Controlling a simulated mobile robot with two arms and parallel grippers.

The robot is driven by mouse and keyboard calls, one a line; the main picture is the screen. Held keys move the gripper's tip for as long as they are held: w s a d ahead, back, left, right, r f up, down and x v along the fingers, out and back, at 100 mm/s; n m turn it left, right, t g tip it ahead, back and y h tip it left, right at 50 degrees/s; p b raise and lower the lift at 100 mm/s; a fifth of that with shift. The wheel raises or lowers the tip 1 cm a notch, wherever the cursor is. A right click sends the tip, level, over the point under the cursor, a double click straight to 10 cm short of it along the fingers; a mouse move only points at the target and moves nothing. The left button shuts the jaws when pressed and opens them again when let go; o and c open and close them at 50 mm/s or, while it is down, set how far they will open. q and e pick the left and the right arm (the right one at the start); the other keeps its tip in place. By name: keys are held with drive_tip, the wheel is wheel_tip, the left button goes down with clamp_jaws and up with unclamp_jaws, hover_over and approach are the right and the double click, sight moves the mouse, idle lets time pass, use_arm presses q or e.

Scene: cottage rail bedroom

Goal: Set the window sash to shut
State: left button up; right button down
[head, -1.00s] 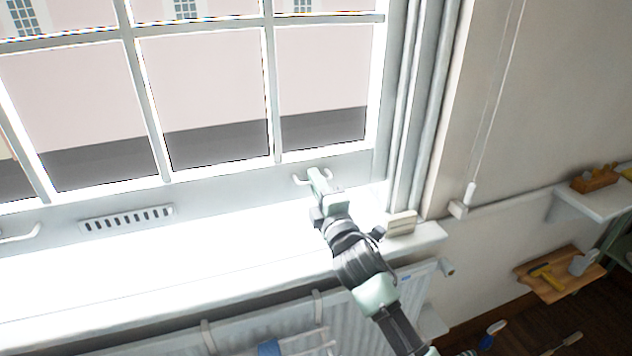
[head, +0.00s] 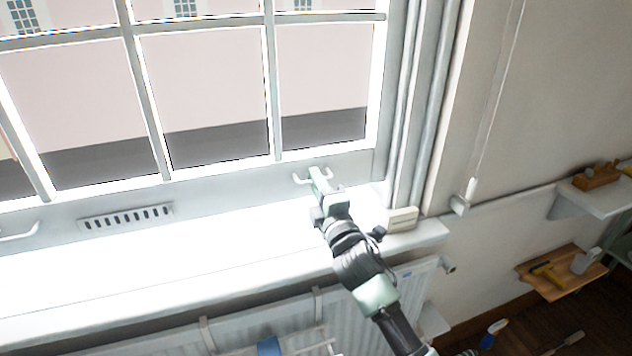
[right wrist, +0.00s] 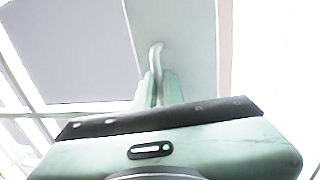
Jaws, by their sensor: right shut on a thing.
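The white window sash (head: 230,176) with its glazing bars fills the upper left of the head view. Its bottom rail sits close above the bright sill (head: 170,252); glare hides whether a gap is left between them. A hook-shaped sash lift (head: 299,179) is on the rail's right part, and another lift (head: 20,234) is at the far left. My right gripper (head: 316,176) is shut on the right lift. In the right wrist view the pale lift (right wrist: 155,56) rises from between the green fingers (right wrist: 160,88). My left gripper is not in view.
A small cream block (head: 403,218) lies at the sill's right end, close to my right arm. A radiator (head: 400,290) is below the sill. A cord with a white pull (head: 470,190) hangs on the right wall, near shelves holding tools (head: 560,272).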

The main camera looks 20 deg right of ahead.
wheel_tip(320, 180, down, 4)
drive_tip(key=shift+r, duration=0.1)
drive_tip(key=c, duration=1.5)
unclamp_jaws()
drive_tip(key=shift+r, duration=0.2)
drive_tip(key=shift+c, duration=0.2)
drive_tip(key=shift+s, duration=0.1)
drive_tip(key=s+f+b, duration=0.1)
drive_tip(key=s, duration=0.6)
drive_tip(key=shift+s+d+f, duration=0.15)
drive_tip(key=shift+s, duration=0.1)
